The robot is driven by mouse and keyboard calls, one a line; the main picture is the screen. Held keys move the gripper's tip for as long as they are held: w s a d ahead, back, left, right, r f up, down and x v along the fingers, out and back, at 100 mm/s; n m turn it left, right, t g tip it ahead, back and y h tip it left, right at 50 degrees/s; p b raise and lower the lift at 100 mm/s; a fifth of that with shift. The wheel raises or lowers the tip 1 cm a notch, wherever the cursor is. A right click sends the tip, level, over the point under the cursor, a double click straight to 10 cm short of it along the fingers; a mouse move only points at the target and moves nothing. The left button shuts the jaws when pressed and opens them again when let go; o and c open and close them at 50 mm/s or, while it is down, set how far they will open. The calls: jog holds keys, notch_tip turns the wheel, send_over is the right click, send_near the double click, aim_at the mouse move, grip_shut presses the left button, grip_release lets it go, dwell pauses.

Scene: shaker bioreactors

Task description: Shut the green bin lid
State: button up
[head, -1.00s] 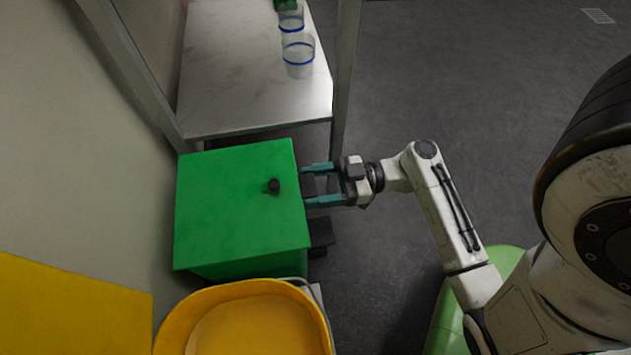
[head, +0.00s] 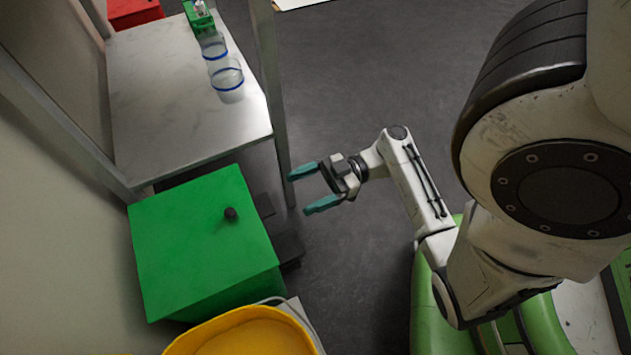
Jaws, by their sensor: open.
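The green bin (head: 205,300) stands on the floor at the left, between the table and a yellow container. Its flat green lid (head: 185,240) lies over the top and looks closed, with a small black knob (head: 231,214) near its right side. My gripper (head: 312,190) is open and empty, with two teal fingers pointing left. It is to the right of the bin, apart from it, with a gap of floor showing between. The dark pedal-like parts (head: 285,250) at the bin's right foot are partly hidden by the bin.
A white-topped table (head: 180,100) with metal legs stands behind the bin. It carries two clear cups with blue bands (head: 228,82) and a green rack (head: 199,18). A yellow container (head: 250,335) is in front of the bin. A red box (head: 134,12) is far back. Grey floor lies open beyond my arm.

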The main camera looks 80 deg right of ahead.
jog(key=shift+v, duration=1.2)
